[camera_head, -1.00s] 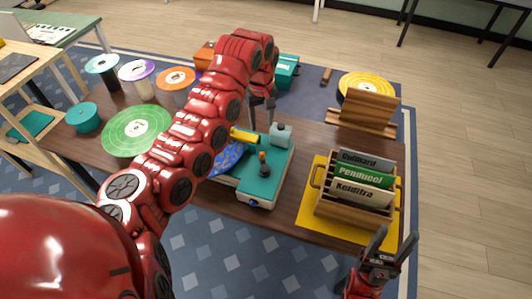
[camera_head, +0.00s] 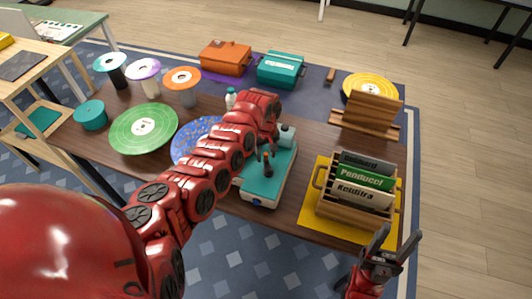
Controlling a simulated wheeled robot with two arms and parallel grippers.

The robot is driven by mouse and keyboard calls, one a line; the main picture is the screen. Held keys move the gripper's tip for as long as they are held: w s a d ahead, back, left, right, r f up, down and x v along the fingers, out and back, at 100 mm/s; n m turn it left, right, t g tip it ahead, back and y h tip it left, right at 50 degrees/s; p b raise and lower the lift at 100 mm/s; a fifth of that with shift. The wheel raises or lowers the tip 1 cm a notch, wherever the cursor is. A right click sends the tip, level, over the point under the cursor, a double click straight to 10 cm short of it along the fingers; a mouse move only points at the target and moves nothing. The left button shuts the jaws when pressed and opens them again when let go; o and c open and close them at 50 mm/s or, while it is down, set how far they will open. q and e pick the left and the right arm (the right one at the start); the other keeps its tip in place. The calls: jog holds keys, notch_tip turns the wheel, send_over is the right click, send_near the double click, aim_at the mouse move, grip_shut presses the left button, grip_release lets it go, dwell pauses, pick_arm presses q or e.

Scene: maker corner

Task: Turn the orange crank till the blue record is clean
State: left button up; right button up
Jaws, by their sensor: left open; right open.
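The blue record (camera_head: 190,133) stands partly behind my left arm, with speckles on its visible face. It sits beside the teal-topped white machine (camera_head: 262,188). The orange crank stands on top of that machine. My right gripper (camera_head: 378,243) is open and empty at the front right, away from the machine.
A wooden crate (camera_head: 352,213) with record sleeves stands on a yellow mat right of the machine. A green record (camera_head: 143,129) lies at left. A white bottle (camera_head: 231,98) stands behind my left arm. Orange (camera_head: 225,58) and teal (camera_head: 281,69) cases sit at the back.

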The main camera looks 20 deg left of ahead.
pick_arm(q)
jog(key=shift+f, duration=0.1)
grip_shut()
